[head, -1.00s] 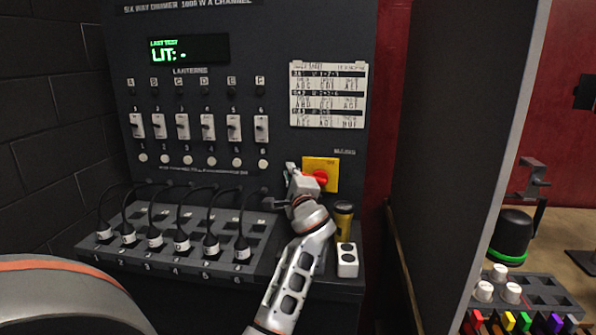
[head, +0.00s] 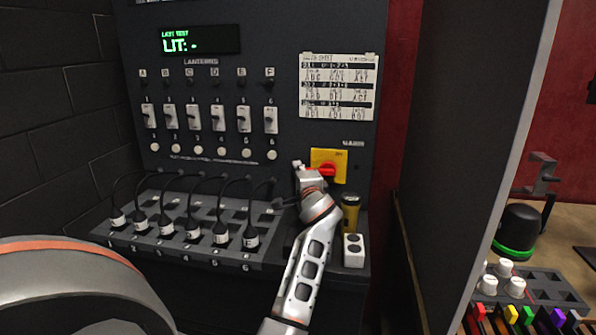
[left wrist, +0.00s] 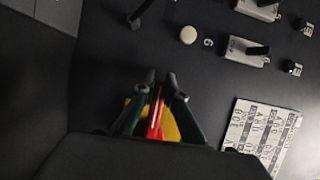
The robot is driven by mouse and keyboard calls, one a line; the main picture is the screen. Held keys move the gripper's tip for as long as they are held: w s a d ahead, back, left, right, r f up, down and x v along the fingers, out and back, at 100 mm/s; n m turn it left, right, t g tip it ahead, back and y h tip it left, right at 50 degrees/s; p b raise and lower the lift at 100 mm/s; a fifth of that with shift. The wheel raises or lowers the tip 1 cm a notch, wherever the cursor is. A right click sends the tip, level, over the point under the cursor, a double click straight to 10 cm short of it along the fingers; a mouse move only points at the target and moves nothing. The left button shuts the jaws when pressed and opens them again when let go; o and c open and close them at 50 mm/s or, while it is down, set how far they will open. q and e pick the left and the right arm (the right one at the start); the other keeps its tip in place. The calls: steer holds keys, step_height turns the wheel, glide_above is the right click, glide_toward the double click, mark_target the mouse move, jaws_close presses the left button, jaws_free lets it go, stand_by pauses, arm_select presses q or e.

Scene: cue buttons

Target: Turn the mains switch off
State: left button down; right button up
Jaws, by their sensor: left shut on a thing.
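The mains switch (head: 328,169) is a red knob on a yellow plate (head: 341,155) at the lower right of the dark dimmer panel. My left gripper (head: 312,176) is at the switch and partly covers its left and lower side in the head view. In the left wrist view, the two dark fingers of the left gripper (left wrist: 161,84) are shut on the red knob (left wrist: 155,118), one on each side, with the yellow plate (left wrist: 172,128) behind. The knob's exact angle is hard to read. My right gripper is not in view.
A yellow-and-black torch (head: 351,212) and a white double-socket box (head: 353,250) stand on the ledge just right of my arm. Plugged cables (head: 220,232) fill the patch bay to the left. A dark partition (head: 460,130) stands to the right.

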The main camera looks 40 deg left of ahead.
arm_select(q)
steer(key=shift+f, duration=0.1)
steer(key=c, duration=2)
jaws_free()
steer(key=shift+c, duration=0.2)
step_height(320, 180, up, 10)
steer(key=shift+r, duration=0.1)
